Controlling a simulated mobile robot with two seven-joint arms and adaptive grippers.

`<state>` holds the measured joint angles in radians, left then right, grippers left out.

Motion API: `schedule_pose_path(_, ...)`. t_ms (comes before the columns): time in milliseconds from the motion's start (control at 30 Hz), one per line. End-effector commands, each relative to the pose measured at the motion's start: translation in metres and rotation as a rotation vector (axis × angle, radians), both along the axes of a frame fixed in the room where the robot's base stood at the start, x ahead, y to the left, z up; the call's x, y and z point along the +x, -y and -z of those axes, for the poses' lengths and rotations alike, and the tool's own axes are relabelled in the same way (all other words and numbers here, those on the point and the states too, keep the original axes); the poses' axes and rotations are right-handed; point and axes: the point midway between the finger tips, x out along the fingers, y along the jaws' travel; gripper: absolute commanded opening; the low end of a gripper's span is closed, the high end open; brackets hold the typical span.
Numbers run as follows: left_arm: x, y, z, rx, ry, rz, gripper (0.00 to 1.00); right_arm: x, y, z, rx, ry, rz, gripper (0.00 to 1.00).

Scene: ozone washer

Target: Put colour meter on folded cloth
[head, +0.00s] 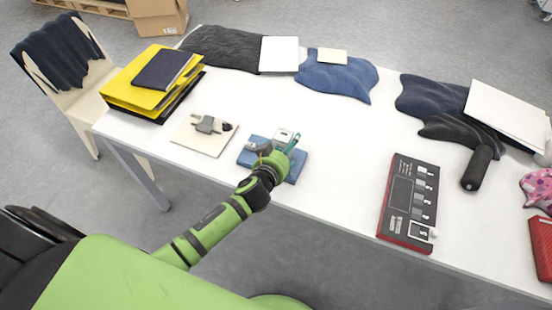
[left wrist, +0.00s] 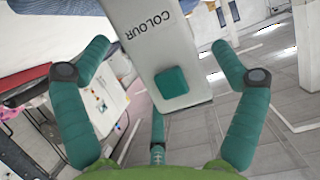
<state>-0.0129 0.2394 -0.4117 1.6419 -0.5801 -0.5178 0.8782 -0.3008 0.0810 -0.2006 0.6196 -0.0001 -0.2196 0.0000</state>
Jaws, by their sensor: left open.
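The colour meter is a white box with a teal button and the word COLOUR; it fills the upper middle of the left wrist view (left wrist: 165,45). In the head view its white top (head: 283,134) shows at the back of the folded cloth (head: 298,166), a flat blue pad near the table's front edge. My left gripper (head: 272,147) is over the cloth with its teal fingers open, one on each side of the meter. Gaps show between fingers and meter in the wrist view. The gripper hides the contact between meter and cloth. My right gripper is not in view.
A beige board with a grey device (head: 208,124) lies left of the cloth. A red-edged grey panel (head: 411,200) lies to the right. Yellow folders (head: 130,93) are stacked at far left. Dark and blue garments (head: 340,78) line the back. The white table (head: 345,130) is clear mid-right.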

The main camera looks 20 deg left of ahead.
Motion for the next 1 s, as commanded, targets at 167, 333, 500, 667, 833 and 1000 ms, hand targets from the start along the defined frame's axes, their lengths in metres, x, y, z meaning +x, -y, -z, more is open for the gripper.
schedule_pose_path(167,-0.034,-0.001,-0.012,0.000,-0.001,0.001,0.95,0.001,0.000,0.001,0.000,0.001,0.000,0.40)
schedule_pose_path(333,-0.064,-0.002,-0.025,0.000,-0.001,0.000,0.95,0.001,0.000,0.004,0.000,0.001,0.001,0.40)
schedule_pose_path(500,-0.085,-0.002,-0.034,0.000,0.000,0.000,0.95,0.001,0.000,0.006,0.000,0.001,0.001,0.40)
schedule_pose_path(667,-0.093,-0.003,-0.039,0.002,0.001,0.000,0.95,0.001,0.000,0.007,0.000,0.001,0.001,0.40)
schedule_pose_path(833,-0.094,-0.003,-0.039,0.003,0.001,-0.001,0.95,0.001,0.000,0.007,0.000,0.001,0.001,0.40)
schedule_pose_path(1000,-0.094,-0.003,-0.039,0.002,0.001,0.000,0.95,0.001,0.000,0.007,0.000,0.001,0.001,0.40)
